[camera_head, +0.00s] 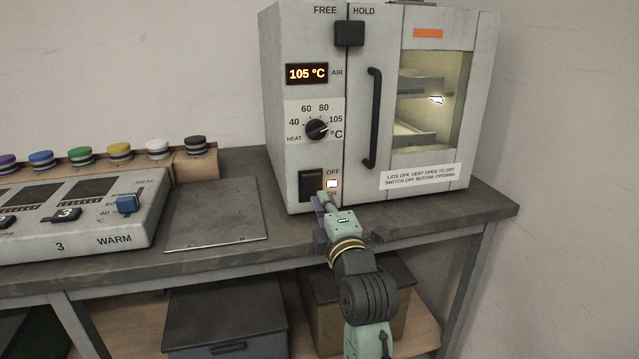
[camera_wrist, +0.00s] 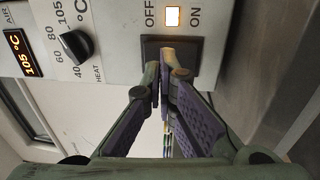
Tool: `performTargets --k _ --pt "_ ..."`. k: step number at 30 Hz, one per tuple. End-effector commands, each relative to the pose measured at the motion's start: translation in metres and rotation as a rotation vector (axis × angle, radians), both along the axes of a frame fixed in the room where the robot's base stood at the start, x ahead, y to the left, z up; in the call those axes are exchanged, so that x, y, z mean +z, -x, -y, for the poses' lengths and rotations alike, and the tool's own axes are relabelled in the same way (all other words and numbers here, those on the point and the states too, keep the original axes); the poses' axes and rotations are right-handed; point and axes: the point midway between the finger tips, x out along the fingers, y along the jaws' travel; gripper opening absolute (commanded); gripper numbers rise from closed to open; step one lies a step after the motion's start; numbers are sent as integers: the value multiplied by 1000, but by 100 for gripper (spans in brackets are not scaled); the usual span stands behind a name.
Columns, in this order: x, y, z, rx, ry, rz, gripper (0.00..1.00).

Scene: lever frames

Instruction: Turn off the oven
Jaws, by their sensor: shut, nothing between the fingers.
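The oven (camera_head: 480,90) is a pale cabinet on the bench; its display (camera_head: 306,74) reads 105 °C. The heat knob (camera_head: 317,130) points near 105. Below it sits a black rocker switch (camera_head: 311,186), beside a lit lamp (camera_head: 332,184) between the OFF and ON labels. In the wrist view the switch (camera_wrist: 190,52) is partly hidden behind my fingertips, and the lamp (camera_wrist: 172,17) glows. My gripper (camera_head: 322,204) is shut and empty, its tips (camera_wrist: 164,72) right at the switch. I cannot tell whether they touch it or which way the rocker is tipped.
The oven door has a black handle (camera_head: 372,118) and a FREE/HOLD latch (camera_head: 349,33); the door looks closed. Left are a flat metal plate (camera_head: 218,215), a warmer panel (camera_head: 100,236) and a row of coloured caps (camera_head: 81,155). Boxes (camera_head: 225,310) stand below the bench.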

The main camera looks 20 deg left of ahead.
Motion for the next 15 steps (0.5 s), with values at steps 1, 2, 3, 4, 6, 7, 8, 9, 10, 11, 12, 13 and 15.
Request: performTargets --k 1,2,3,4,6,7,8,9,10,11,12,13,15 --pt "4 -8 -6 1 0 0 0" --pt "4 -11 -8 1 0 -1 0" --pt "4 -16 -12 2 0 -1 0" --pt "5 -19 -14 2 0 -1 0" --pt "5 -25 -17 1 0 0 0" --pt "6 -27 -19 1 0 0 0" --pt "6 -29 -20 1 1 1 0" --pt "6 -30 -21 1 0 1 0" --pt "5 -31 -22 1 0 1 0" --pt "5 -32 -22 0 0 1 0" --pt "5 -33 -22 0 0 1 0" --pt "5 -33 -22 0 0 1 0" --pt "5 -33 -22 0 0 1 0"
